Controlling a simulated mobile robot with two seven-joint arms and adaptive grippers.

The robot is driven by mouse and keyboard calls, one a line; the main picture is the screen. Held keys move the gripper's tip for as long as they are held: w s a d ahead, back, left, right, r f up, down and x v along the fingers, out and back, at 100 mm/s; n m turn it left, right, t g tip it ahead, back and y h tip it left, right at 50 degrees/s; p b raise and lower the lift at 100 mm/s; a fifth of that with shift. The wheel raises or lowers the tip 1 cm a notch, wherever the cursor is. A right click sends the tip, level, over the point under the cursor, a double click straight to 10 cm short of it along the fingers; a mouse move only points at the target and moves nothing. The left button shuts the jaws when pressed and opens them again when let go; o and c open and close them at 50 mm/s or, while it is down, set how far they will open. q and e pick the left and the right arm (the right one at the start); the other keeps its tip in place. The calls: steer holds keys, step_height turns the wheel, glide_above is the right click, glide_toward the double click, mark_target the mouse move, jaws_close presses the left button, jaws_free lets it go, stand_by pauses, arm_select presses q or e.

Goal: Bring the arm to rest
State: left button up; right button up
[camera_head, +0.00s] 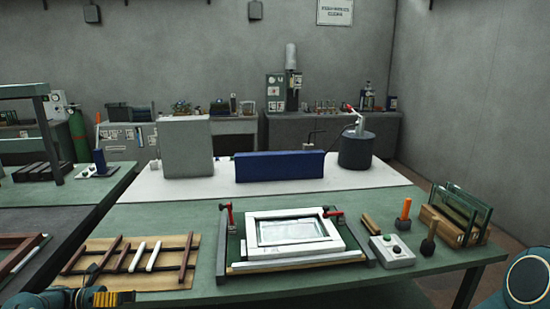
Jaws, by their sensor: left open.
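My left gripper (112,298) is at the bottom left edge of the head view, low in front of the table, with its teal arm coming in from the left. It is open, and nothing shows between its fingers. It appears just below the wooden board (187,270) with dark and white strips on it; I cannot tell whether it touches the board. My right arm shows only as a teal rounded link (528,279) at the bottom right corner. The right gripper is out of view.
A white frame (293,257) lies in a clamping fixture with red-topped clamps. To its right are a control box (392,251), orange-handled tool (404,213) and glass panes in a wooden rack (451,228). A blue block (280,167) and dark pot (355,150) stand behind.

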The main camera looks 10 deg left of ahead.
arm_select(q)
steer(key=w+d+f+m+g+y, duration=0.2)
steer(key=w+d+f, duration=0.3)
steer(key=d+f, duration=0.4)
steer(key=s+d+f+m+g+y+b, duration=0.1)
steer(key=s+d+f+m+g+y, duration=0.15)
steer(key=d+f+m, duration=0.4)
steer(key=s+d+f+m+g+y+b, duration=0.1)
steer(key=s+d+f+y+b, duration=0.15)
steer(key=d, duration=0.75)
steer(key=s+d+f+m+t+y+b, duration=0.2)
steer(key=s+d+m+y, duration=0.4)
steer(key=s+d+m, duration=0.9)
steer(key=f+m, duration=0.1)
steer(key=m, duration=0.3)
arm_select(e)
step_height(320, 180, down, 6)
steer(key=shift+a+f, duration=0.2)
